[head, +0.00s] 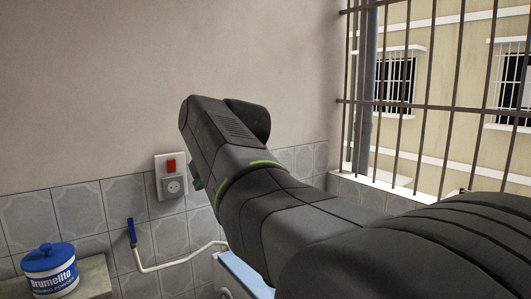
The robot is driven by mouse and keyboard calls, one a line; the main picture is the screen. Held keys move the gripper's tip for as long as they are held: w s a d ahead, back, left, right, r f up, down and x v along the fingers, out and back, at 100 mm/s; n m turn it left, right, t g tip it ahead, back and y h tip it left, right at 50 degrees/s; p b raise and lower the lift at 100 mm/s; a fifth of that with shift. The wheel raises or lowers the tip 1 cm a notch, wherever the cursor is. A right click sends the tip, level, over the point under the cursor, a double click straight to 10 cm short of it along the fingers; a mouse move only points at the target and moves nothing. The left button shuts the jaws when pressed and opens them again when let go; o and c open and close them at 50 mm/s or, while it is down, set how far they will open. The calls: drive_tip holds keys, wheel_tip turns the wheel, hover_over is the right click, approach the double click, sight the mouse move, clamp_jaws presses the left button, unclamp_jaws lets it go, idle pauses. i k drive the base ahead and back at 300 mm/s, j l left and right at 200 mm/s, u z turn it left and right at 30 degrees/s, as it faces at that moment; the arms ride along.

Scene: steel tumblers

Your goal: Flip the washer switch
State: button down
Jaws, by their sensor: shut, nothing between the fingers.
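The plate is fixed where the plaster meets the tiles. A grey round-faced socket or plug (174,186) sits just below the rocker.
A blue-lidded tub (50,272) stands on a ledge (97,277) at lower left. A blue-handled tap (132,231) with a white pipe (180,262) is below the switch. A pale blue-white edge (246,273) shows beneath my arm. A barred window (428,105) is at right.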

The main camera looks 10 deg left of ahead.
sight(171, 164)
drive_tip(key=i+j, duration=0.25)
drive_tip(key=i+j+z, duration=0.1)
drive_tip(key=i+j, duration=0.2)
drive_tip(key=j, duration=0.15)
drive_tip(key=i+j+z, duration=0.1)
drive_tip(key=i+j, duration=0.15)
drive_tip(key=j, duration=0.15)
